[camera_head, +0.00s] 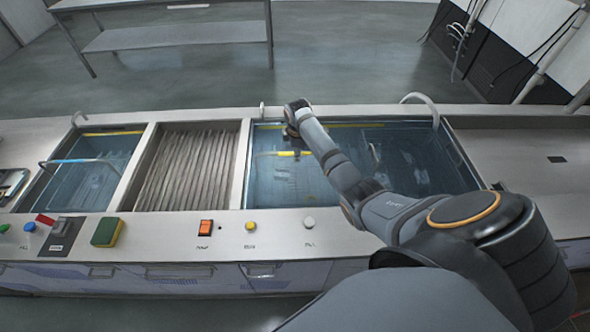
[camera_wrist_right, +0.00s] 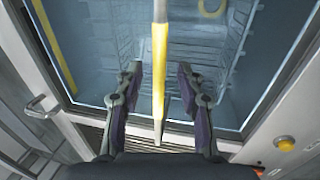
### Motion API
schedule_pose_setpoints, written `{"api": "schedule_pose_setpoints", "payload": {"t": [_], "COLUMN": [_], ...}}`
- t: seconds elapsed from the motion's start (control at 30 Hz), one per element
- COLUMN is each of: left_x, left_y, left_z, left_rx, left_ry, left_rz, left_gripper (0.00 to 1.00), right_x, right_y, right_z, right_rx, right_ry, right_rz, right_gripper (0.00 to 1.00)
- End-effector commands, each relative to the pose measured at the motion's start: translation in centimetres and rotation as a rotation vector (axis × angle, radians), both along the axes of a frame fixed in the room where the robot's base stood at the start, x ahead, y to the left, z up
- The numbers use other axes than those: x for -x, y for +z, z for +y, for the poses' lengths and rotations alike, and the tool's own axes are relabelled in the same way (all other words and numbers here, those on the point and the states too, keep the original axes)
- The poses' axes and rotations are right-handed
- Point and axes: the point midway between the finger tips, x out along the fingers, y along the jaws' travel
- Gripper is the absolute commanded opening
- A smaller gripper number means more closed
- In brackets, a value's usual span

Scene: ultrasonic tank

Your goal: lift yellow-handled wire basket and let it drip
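The yellow handle (camera_head: 285,153) of the wire basket lies across the left part of the large water tank (camera_head: 250,170). The basket's wire body shows faintly under the water in the right wrist view (camera_wrist_right: 200,50). My right arm reaches over the tank, with its gripper (camera_head: 291,136) at the handle. In the right wrist view, the gripper (camera_wrist_right: 159,72) is open. Its two dark fingers stand on either side of the yellow handle (camera_wrist_right: 160,70), with gaps on both sides. My left gripper is not in view.
A slatted drain section (camera_head: 187,170) lies left of the large tank. Beyond it is a smaller tank with a blue-handled basket (camera_head: 80,161). A curved spout (camera_head: 425,104) rises at the back right. Buttons and a green-yellow sponge (camera_head: 107,232) are along the front ledge.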

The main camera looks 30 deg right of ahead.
Motion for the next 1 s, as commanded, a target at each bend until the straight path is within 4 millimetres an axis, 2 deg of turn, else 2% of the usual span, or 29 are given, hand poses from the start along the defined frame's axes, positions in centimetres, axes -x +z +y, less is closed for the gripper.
{"api": "schedule_pose_setpoints", "payload": {"t": [0.07, 0.17, 0.47, 0.87, 1.0], "left_x": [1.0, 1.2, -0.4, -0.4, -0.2], "left_y": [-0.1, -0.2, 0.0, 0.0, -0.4], "left_z": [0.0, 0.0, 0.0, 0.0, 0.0], "left_rx": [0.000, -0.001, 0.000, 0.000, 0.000], "left_ry": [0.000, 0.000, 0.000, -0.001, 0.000], "left_rz": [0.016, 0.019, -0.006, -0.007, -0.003], "left_gripper": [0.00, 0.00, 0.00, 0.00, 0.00], "right_x": [0.0, 0.0, 0.0, -0.2, -0.3], "right_y": [-0.1, -0.1, 0.0, 0.2, 1.7], "right_z": [0.0, 0.0, 0.0, -0.1, -0.1], "right_rx": [0.001, 0.001, 0.001, 0.002, 0.003], "right_ry": [0.000, 0.000, 0.000, 0.000, 0.000], "right_rz": [-0.001, -0.001, -0.001, -0.005, -0.009], "right_gripper": [0.38, 0.38, 0.00, 0.00, 0.00]}}
